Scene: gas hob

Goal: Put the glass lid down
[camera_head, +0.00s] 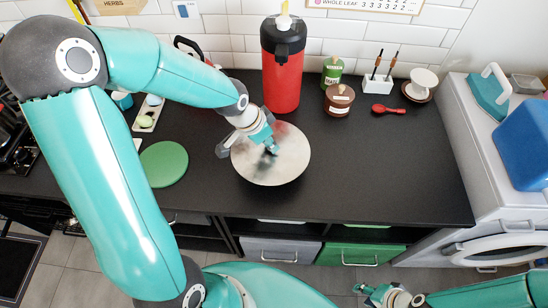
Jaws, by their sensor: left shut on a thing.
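The glass lid (290,165) is a round, pale grey, shiny disc over the middle of the black worktop (395,165). My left gripper (268,143) reaches down to the lid's centre and is shut on it; the fingers hide the knob. I cannot tell from this view whether the lid touches the worktop or hangs just above it. My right gripper (368,294) is low at the bottom, in front of the cabinets and away from the lid; its fingers are too small to read.
A green round mat (164,164) lies left of the lid. A red flask (282,80) stands close behind it. A brown pot (339,99), green tin (332,72) and red spoon (388,109) are further right. The worktop right of the lid is clear. The hob (15,150) is far left.

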